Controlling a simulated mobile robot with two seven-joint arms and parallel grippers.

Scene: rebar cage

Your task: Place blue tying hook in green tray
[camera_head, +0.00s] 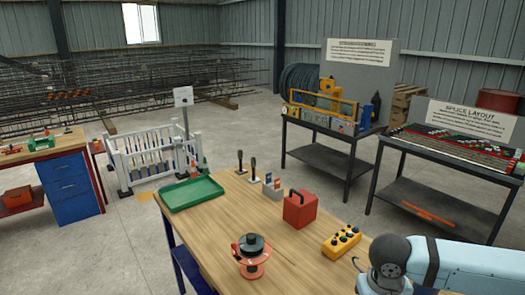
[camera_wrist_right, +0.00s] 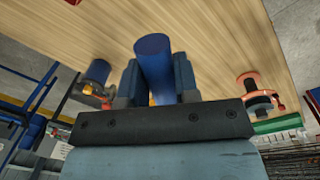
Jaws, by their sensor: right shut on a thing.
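The green tray (camera_head: 191,193) lies on the far left of the wooden table and looks empty. Its green edge also shows in the right wrist view (camera_wrist_right: 277,125). In the right wrist view my right gripper (camera_wrist_right: 157,75) is shut on the blue handle of the tying hook (camera_wrist_right: 153,58). The hook's metal end is not clear in that view. In the head view my right arm enters at the bottom right, with its gripper out of frame; a thin dark curved tip shows beside the arm. The tray is well away from it. My left gripper is not in view.
Bare wood lies between the reel and the tray.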

